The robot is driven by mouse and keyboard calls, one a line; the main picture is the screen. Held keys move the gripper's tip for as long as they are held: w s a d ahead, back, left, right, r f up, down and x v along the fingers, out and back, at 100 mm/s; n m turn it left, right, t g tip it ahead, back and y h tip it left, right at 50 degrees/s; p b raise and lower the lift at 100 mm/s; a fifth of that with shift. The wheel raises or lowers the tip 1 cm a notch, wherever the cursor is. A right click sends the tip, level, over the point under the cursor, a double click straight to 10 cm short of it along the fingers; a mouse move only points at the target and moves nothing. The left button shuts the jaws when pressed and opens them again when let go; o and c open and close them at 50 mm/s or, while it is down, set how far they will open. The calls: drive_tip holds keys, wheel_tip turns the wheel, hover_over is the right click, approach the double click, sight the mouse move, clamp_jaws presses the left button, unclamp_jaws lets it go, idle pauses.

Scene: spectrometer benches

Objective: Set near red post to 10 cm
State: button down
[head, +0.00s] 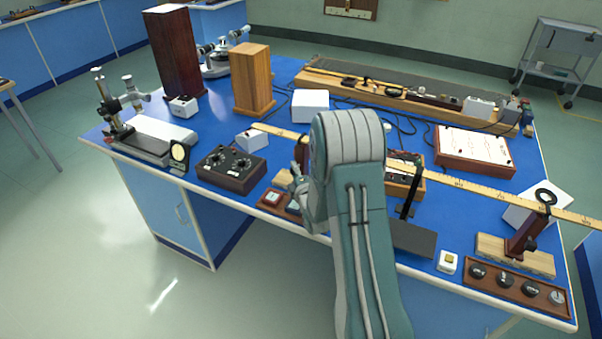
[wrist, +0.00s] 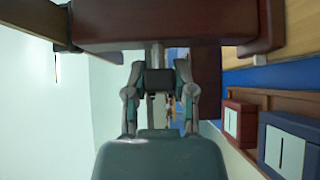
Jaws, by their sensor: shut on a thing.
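The near red post (head: 302,152) is a dark red upright on a pale wooden base (head: 283,180) near the bench's front edge, partly hidden behind my arm in the head view. In the wrist view, the post (wrist: 160,22) spans the top as a large dark red bar. My gripper (wrist: 159,72) is shut on it; the exact contact is hard to make out. In the head view my gripper (head: 296,182) is beside the base, low on the post. A yellow graduated rule (head: 470,186) runs along the bench to a second red post (head: 524,236) at right.
Small red-brown boxed meters (head: 271,199) stand close by my gripper at the bench edge. A dark box with knobs (head: 231,166) is to the left. A black upright on a grey plate (head: 410,238) stands right of my arm. A wooden block (head: 252,80) is farther back.

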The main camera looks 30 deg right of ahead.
drive_tip(key=w+a, duration=0.4)
drive_tip(key=w, duration=0.1)
drive_tip(key=shift+w+a+f, duration=0.15)
drive_tip(key=shift+w+a, duration=0.05)
drive_tip(key=shift+w, duration=0.05)
drive_tip(key=shift+c, duration=2.2)
unclamp_jaws()
drive_tip(key=shift+f, duration=0.1)
drive_tip(key=shift+w+a, duration=0.1)
drive_tip(key=shift+w, duration=0.05)
drive_tip(key=s, duration=0.4)
drive_tip(key=s+a, duration=0.1)
drive_tip(key=s, duration=0.7)
drive_tip(key=shift+a, duration=0.25)
drive_tip(key=shift+w, duration=0.1)
